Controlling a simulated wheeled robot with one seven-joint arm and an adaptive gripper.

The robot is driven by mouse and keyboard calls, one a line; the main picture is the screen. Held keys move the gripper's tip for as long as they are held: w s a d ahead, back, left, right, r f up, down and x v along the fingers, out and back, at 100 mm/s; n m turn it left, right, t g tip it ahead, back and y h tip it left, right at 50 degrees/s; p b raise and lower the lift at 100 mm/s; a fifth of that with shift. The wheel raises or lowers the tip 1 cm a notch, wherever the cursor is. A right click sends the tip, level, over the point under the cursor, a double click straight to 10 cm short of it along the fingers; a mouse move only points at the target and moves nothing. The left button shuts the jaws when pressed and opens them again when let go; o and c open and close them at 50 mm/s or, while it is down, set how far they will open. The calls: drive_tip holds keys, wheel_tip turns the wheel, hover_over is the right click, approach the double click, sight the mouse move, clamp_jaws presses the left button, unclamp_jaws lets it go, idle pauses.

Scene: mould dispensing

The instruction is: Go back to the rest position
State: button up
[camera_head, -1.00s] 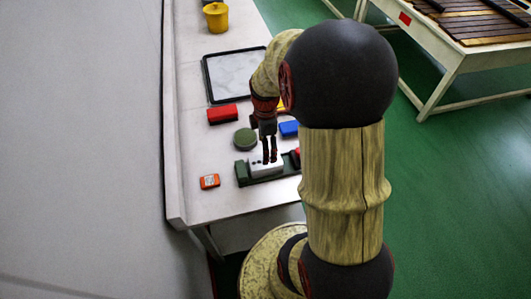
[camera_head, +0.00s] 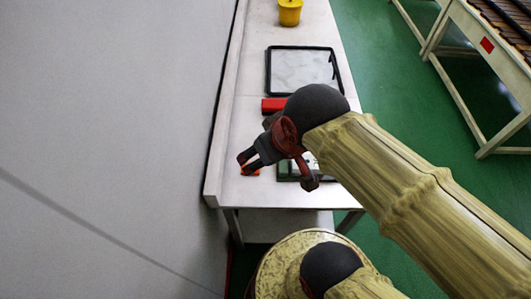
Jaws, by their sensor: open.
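My gripper (camera_head: 245,162) is up in the air near the left edge of the white table, in front of its near end in the picture. Its dark fingers point left and stand a little apart, with nothing seen between them. My wooden-looking arm reaches in from the lower right and covers part of the table. A small orange box (camera_head: 251,173) shows partly behind the fingers. A green fixture (camera_head: 289,171) lies on the table behind the wrist, mostly hidden.
The white table (camera_head: 233,186) runs along a grey wall (camera_head: 110,120). A red box (camera_head: 272,104), a black-rimmed tray (camera_head: 269,72) and a yellow pot (camera_head: 290,12) stand farther back. A second table (camera_head: 473,75) is at the upper right. Green floor (camera_head: 400,90) lies between.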

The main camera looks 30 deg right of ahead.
drive_tip(key=shift+s+a+r, duration=0.15)
drive_tip(key=shift+s+a, duration=0.1)
drive_tip(key=shift+f+b, duration=0.8)
drive_tip(key=shift+c, duration=1.1)
